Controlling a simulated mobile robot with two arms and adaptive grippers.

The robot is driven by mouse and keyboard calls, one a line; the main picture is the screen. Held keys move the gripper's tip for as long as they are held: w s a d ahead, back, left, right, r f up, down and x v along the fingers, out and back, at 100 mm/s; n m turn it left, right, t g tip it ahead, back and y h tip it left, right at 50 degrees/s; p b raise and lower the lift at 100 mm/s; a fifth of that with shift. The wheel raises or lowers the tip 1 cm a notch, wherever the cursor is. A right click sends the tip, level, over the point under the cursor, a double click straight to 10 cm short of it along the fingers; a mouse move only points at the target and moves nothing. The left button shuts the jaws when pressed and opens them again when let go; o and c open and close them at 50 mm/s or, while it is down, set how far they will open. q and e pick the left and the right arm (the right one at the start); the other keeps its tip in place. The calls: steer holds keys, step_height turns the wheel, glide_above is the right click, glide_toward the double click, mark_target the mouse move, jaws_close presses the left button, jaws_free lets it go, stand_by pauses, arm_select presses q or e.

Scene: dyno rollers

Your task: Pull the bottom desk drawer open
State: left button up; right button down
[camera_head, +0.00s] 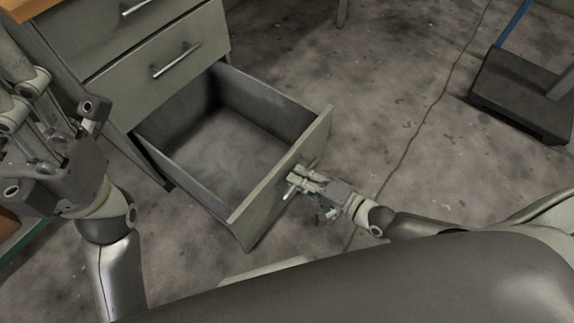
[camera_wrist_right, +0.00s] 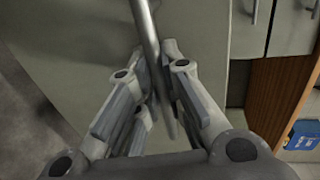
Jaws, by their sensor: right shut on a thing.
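The bottom desk drawer (camera_head: 282,182) is pulled well out of the grey desk cabinet (camera_head: 118,62), and its inside looks empty. My right gripper (camera_head: 298,181) is at the drawer's front panel, shut on its handle. In the right wrist view the metal bar handle (camera_wrist_right: 146,28) runs down between the fingers of the right gripper (camera_wrist_right: 166,95), in front of the pale drawer front (camera_wrist_right: 80,45). My left gripper (camera_head: 45,125) is at the left of the head view, raised in front of the cabinet and apart from the drawer. Its fingertips are partly cut off by the edge.
Two closed drawers with bar handles (camera_head: 176,60) sit above the open one. A dark flat base with a blue pole (camera_head: 522,95) stands on the floor at the upper right. The concrete floor (camera_head: 390,70) right of the drawer is clear. A blue item (camera_wrist_right: 303,134) shows in the wrist view.

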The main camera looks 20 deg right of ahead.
steer(key=shift+s+d, duration=0.2)
steer(key=shift+s, duration=0.1)
steer(key=c, duration=1.5)
jaws_free()
steer(key=v, duration=1.2)
steer(key=shift+w, duration=0.1)
